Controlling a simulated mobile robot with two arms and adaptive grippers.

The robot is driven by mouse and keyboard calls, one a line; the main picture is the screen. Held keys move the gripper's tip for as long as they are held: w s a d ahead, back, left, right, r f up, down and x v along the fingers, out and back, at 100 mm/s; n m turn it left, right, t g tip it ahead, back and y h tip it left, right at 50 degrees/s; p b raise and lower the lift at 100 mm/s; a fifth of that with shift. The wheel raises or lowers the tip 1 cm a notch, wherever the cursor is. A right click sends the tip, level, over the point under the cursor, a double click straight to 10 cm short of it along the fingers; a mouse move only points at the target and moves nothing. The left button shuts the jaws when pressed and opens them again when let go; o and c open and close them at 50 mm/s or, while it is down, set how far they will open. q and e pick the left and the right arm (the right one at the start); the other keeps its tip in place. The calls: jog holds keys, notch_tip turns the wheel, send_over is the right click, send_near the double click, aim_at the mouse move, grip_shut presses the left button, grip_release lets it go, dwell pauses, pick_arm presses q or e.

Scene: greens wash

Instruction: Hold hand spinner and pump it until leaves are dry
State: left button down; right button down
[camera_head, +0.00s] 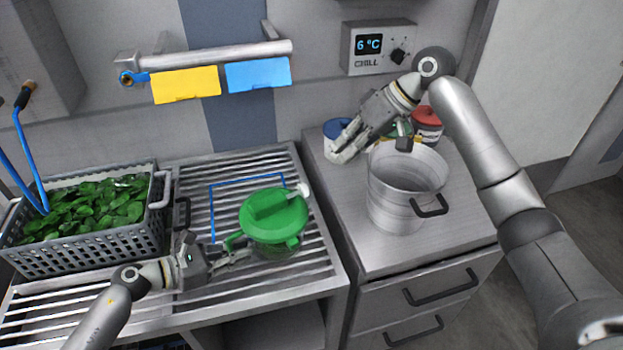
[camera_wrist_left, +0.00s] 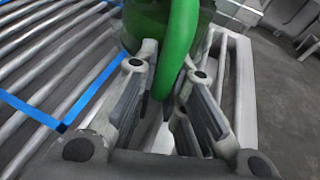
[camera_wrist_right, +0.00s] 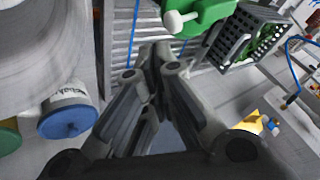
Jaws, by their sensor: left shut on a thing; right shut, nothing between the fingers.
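The hand spinner (camera_head: 273,218) is green with a lid and a pump handle ending in a pale knob (camera_head: 303,190). It stands on the slatted drainboard, partly over a blue tape outline. My left gripper (camera_head: 240,254) is shut on the spinner's green side handle, which shows between its fingers in the left wrist view (camera_wrist_left: 178,50). Leaves inside the spinner cannot be made out.
A grey crate (camera_head: 92,250) of green leaves (camera_head: 92,208) stands at the left. A metal pot (camera_head: 385,200), a blue-lidded jar (camera_head: 335,130) and a red-lidded jar (camera_head: 427,120) stand on the right counter. A rail with yellow and blue cloths (camera_head: 258,73) hangs behind.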

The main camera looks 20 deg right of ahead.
jog(key=shift+a, duration=0.15)
send_near(289, 194)
jog(key=f, duration=0.1)
jog(key=w+f, duration=0.2)
jog(key=f, duration=0.1)
jog(key=shift+w+d+f, duration=0.15)
jog(key=shift+w+d, duration=0.05)
jog(key=shift+d, duration=0.1)
jog(key=shift+s+a, duration=0.3)
jog(key=shift+a, duration=0.6)
jog(key=shift+s+a, duration=0.3)
jog(key=shift+a, duration=0.65)
pick_arm(q)
jog(key=shift+r, duration=0.1)
pick_arm(e)
jog(key=v, duration=1)
jog(key=shift+d, duration=0.1)
